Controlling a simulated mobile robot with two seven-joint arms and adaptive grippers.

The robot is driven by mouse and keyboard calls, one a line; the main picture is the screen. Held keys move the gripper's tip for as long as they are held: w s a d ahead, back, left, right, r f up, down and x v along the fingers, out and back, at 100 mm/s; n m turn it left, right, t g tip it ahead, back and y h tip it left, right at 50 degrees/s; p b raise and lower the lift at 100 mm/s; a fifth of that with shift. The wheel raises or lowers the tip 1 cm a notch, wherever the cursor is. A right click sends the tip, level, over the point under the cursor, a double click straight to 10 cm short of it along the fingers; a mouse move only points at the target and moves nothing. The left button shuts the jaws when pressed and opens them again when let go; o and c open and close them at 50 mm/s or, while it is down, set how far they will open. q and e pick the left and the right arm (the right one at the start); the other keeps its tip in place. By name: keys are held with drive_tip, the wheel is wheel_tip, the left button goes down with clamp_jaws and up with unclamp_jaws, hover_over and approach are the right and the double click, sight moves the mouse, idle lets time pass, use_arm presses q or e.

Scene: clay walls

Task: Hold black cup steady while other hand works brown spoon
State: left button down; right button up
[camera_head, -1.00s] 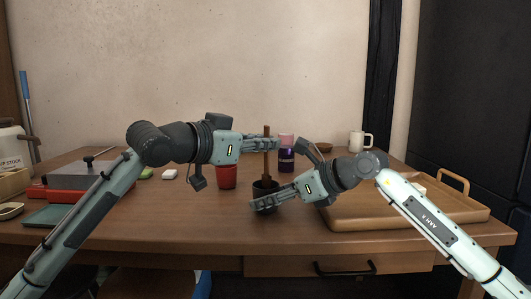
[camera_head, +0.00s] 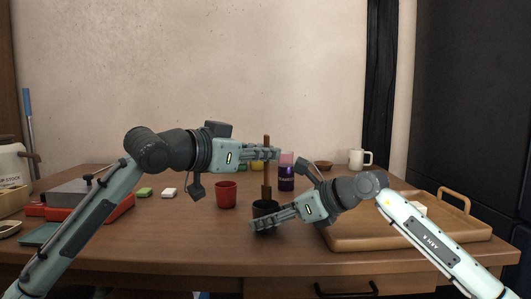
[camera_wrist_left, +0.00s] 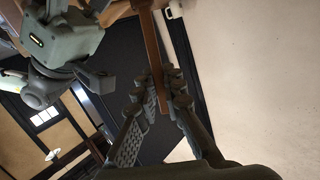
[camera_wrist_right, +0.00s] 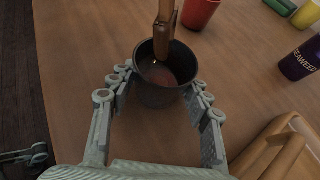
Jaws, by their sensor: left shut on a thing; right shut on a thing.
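The black cup (camera_head: 265,208) stands upright on the table, and my right gripper (camera_head: 262,223) is shut around its sides. In the right wrist view the cup (camera_wrist_right: 160,96) sits between both fingers, with something brown inside. The brown spoon (camera_head: 266,178) is upright over the cup. My left gripper (camera_head: 268,153) is shut on its upper part, above the cup. The spoon also shows between the fingers in the left wrist view (camera_wrist_left: 153,50). Its lower end (camera_wrist_right: 165,38) is at the cup's far side in the right wrist view; how deep it reaches is unclear.
A red cup (camera_head: 226,195) stands left of the black cup. A purple labelled container (camera_head: 287,178) and a white mug (camera_head: 358,158) are behind. A wooden tray (camera_head: 365,238) is at the right. A red-and-grey device (camera_head: 88,195) is at the left. The front table middle is clear.

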use_arm(q)
drive_tip(key=shift+r, duration=2.55)
use_arm(e)
drive_tip(key=o, duration=1)
drive_tip(key=shift+c, duration=0.2)
